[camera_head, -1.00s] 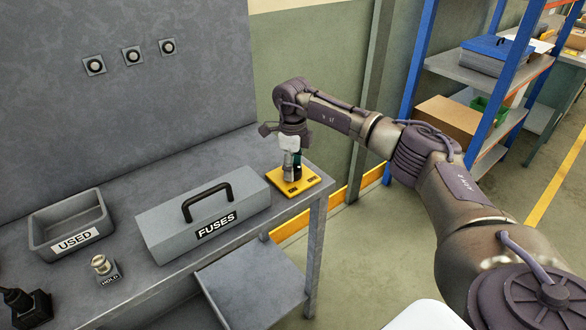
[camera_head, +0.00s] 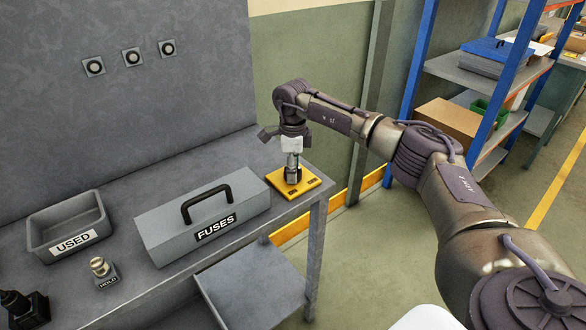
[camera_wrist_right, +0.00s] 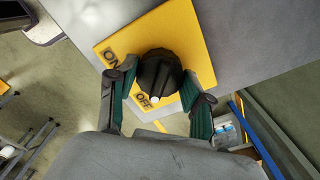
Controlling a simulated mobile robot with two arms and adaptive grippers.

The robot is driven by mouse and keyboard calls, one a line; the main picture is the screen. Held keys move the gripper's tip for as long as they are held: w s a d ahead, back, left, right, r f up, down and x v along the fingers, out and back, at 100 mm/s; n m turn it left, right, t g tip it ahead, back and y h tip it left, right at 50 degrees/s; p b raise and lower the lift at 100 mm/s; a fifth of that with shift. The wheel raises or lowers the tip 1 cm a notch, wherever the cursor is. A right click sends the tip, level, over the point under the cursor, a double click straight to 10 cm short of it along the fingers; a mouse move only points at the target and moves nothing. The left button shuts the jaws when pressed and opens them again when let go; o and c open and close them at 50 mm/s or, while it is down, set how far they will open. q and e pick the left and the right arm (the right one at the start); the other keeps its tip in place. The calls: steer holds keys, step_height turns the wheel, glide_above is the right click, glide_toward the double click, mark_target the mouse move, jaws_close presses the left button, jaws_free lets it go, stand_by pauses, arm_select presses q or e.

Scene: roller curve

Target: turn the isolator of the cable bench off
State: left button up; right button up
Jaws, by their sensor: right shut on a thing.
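The isolator is a black ribbed knob (camera_wrist_right: 160,76) on a yellow plate (camera_wrist_right: 186,28) marked ON and OFF in the right wrist view. The knob's white mark sits beside the OFF label. My right gripper (camera_wrist_right: 159,74) is shut on the knob, with a green-padded finger on either side. In the head view the yellow plate (camera_head: 312,183) lies at the right end of the grey bench, with my right gripper (camera_head: 292,172) pointing straight down over it. The knob is mostly hidden there by the fingers. My left gripper is not in view.
A grey FUSES box (camera_head: 160,222) with a black handle stands left of the plate. Farther left are a grey USED bin (camera_head: 40,232), a small HOLD block (camera_head: 108,282) and a black object (camera_head: 24,308). A blue-framed shelf (camera_head: 412,70) stands behind my right arm.

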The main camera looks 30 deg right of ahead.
steer(key=o, duration=1.2)
steer(key=shift+r, duration=0.1)
steer(key=shift+c, duration=0.2)
step_height(320, 180, up, 12)
